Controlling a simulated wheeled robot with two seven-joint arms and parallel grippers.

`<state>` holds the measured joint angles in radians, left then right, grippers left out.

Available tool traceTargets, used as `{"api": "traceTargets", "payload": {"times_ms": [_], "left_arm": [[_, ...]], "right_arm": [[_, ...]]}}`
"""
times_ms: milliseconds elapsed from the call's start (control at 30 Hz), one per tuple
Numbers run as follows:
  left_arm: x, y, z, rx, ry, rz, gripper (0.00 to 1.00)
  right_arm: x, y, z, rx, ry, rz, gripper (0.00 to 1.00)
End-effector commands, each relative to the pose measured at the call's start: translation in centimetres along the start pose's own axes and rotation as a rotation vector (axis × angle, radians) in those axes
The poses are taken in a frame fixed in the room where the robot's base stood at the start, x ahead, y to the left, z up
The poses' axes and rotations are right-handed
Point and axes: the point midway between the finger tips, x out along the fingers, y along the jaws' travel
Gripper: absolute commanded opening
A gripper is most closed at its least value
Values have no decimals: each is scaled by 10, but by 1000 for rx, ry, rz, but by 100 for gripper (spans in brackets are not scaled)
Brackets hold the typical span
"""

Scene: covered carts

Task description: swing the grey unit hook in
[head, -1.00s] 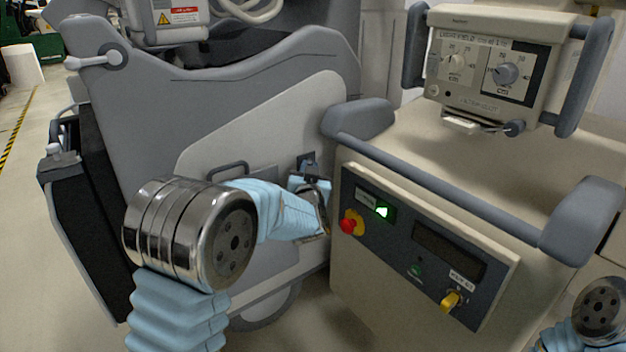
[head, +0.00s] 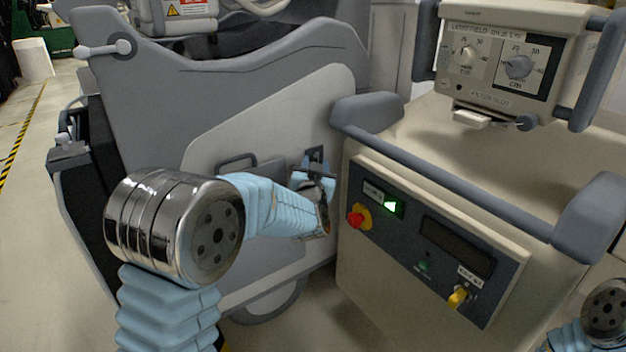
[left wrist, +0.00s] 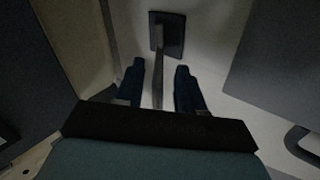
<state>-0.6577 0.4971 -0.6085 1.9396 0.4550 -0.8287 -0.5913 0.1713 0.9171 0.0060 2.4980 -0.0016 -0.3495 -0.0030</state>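The grey unit (head: 215,75) stands at the left and middle of the head view. A small dark plate (head: 316,154) sits on its light side panel, close to the beige cart. In the left wrist view this plate (left wrist: 168,34) carries a narrow bar, which looks like the hook (left wrist: 158,75). My left gripper (head: 316,172) is at the plate. Its two dark fingers show in the left wrist view (left wrist: 160,80), apart, with the bar between them and gaps on both sides. The bar's near end is hidden by the gripper body. My right gripper is out of view.
The beige cart (head: 400,280) with a grey rail (head: 450,185), red button (head: 357,216) and yellow key switch (head: 457,298) stands close right of my left gripper. A recessed handle (head: 237,160) is on the grey unit's panel. Floor shows at far left.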

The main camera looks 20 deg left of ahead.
Motion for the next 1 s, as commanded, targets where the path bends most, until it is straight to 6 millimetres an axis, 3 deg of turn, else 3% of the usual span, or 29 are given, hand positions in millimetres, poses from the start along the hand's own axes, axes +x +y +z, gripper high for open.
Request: {"api": "traceTargets", "payload": {"times_ms": [300, 500, 667, 900, 1000], "left_arm": [[-77, 0, -2, -1, 0, 4, 38], [-112, 0, -1, 0, -1, 3, 38], [-123, 0, 0, 0, -1, 2, 38], [-124, 0, 0, 1, 0, 1, 38], [-123, 1, -2, 12, 3, -3, 24]], "right_arm": [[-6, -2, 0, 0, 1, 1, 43], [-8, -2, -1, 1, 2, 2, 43], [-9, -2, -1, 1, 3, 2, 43], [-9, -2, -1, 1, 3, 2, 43], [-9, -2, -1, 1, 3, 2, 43]]}}
